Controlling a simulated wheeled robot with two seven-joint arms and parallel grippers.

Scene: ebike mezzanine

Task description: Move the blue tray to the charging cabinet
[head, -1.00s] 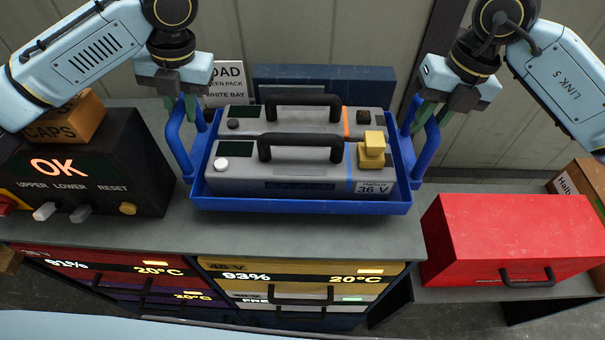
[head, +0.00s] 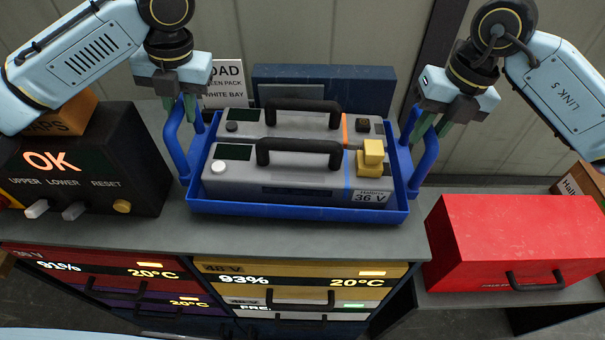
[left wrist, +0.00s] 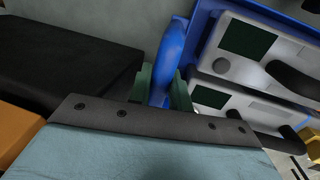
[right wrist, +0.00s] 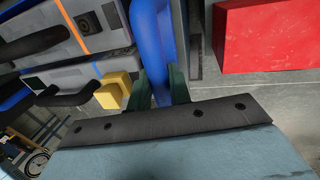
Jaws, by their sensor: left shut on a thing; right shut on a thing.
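The blue tray (head: 300,207) is level over the grey top of the cabinet with lit drawers (head: 300,268). I cannot tell whether its underside touches that top. It carries two grey battery packs (head: 290,182) with black handles; the nearer is marked 36 V and has a yellow block (head: 371,160) on its right end. My left gripper (head: 180,108) is shut on the tray's left handle (head: 173,150), also seen in the left wrist view (left wrist: 168,60). My right gripper (head: 434,125) is shut on the right handle (head: 428,165), also seen in the right wrist view (right wrist: 150,50).
A black box (head: 85,165) reading OK, with levers, stands left of the tray. A red case (head: 515,240) lies on a lower surface at right. A dark blue box (head: 325,82) and a white sign (head: 222,80) stand behind. A bare strip of grey top lies in front.

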